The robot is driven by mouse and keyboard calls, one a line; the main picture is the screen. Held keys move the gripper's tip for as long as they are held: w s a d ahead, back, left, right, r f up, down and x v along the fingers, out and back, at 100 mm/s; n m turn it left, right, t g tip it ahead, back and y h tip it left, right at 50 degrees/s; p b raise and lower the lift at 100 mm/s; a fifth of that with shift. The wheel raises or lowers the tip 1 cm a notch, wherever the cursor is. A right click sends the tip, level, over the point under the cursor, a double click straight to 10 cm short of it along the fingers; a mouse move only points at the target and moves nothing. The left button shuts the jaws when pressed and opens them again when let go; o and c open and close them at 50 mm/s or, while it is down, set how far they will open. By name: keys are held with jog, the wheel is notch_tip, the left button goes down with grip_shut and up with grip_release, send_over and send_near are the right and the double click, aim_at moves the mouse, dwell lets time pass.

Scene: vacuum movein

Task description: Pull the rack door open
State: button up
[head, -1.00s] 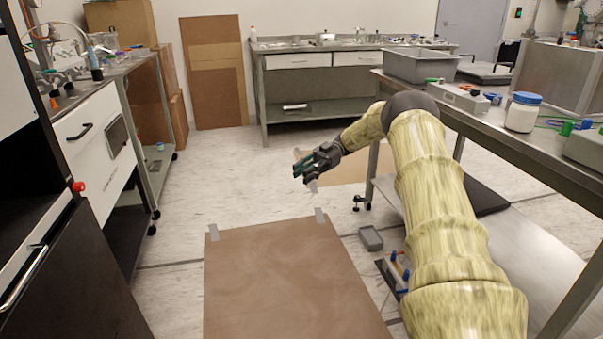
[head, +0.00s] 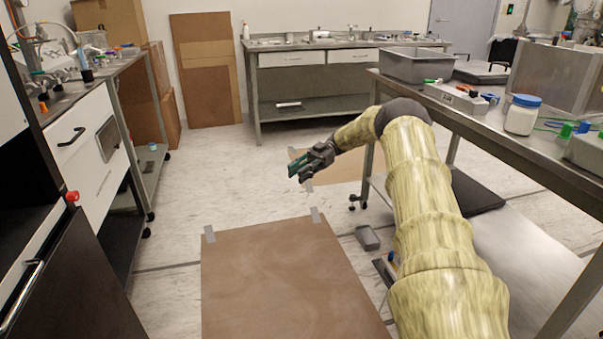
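A black door-like front panel (head: 75,290) with a long silver bar handle (head: 21,297) stands at the lower left of the head view. It looks like the rack door, and its left and lower parts are cut off by the picture edge. My gripper (head: 297,169) is near the middle of the view, out over the floor, with its fingers pointing left. It is well to the right of the silver handle and touches nothing that I can see. It looks empty, but its fingers are too small to tell how far apart they are.
A white cabinet with a black drawer handle (head: 71,137) stands behind the black panel, near a red knob (head: 72,197). A brown floor sheet (head: 285,280) lies in front of me. A metal bench (head: 540,145) is close on the right. The floor between is mostly clear.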

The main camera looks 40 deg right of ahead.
jog(key=shift+a+r, duration=0.15)
jog(key=shift+r, duration=0.05)
jog(key=shift+f, duration=0.15)
dwell(0.3)
